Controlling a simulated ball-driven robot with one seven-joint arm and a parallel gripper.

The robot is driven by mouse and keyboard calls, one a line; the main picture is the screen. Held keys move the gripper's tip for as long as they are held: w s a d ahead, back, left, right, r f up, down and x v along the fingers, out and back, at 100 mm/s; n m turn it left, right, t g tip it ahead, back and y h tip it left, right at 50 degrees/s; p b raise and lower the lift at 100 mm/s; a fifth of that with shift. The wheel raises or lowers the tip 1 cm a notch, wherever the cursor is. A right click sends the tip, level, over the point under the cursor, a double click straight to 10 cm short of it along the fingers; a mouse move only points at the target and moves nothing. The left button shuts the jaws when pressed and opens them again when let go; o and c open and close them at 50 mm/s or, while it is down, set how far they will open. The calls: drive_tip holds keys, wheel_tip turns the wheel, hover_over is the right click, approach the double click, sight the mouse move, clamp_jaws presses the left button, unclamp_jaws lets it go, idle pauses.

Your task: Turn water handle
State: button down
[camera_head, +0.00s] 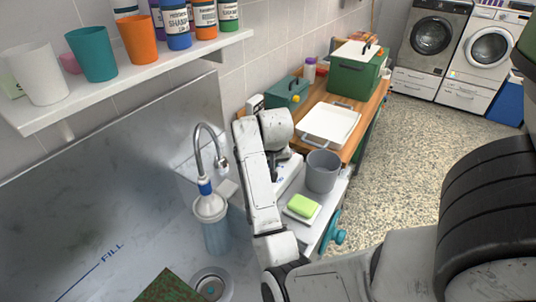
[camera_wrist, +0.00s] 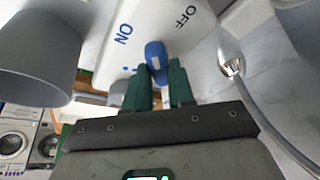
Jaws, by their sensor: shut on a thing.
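My gripper (camera_wrist: 161,76) has two green fingers, shut on the handle's lower end. In the head view, my white arm hides the handle and the fingers. The curved metal faucet (camera_head: 216,136) hangs over the sink, and no stream shows from it. A clear bottle with a white top (camera_head: 211,208) stands below the faucet.
A grey bucket (camera_head: 322,171) and a green sponge (camera_head: 301,206) stand right of my arm; the bucket (camera_wrist: 38,55) also shows close in the wrist view. A shelf with cups (camera_head: 95,55) overhangs the sink's left. Speckled floor (camera_head: 425,130) is open at right.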

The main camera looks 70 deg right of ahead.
drive_tip(key=shift+d+r+n+t+y+p, duration=0.1)
drive_tip(key=shift+n+t+y+p, duration=0.3)
drive_tip(key=shift+n+p, duration=1.15)
drive_tip(key=c, duration=1)
unclamp_jaws()
drive_tip(key=shift+o, duration=0.2)
drive_tip(key=v, duration=1)
drive_tip(key=shift+s+r, duration=0.25)
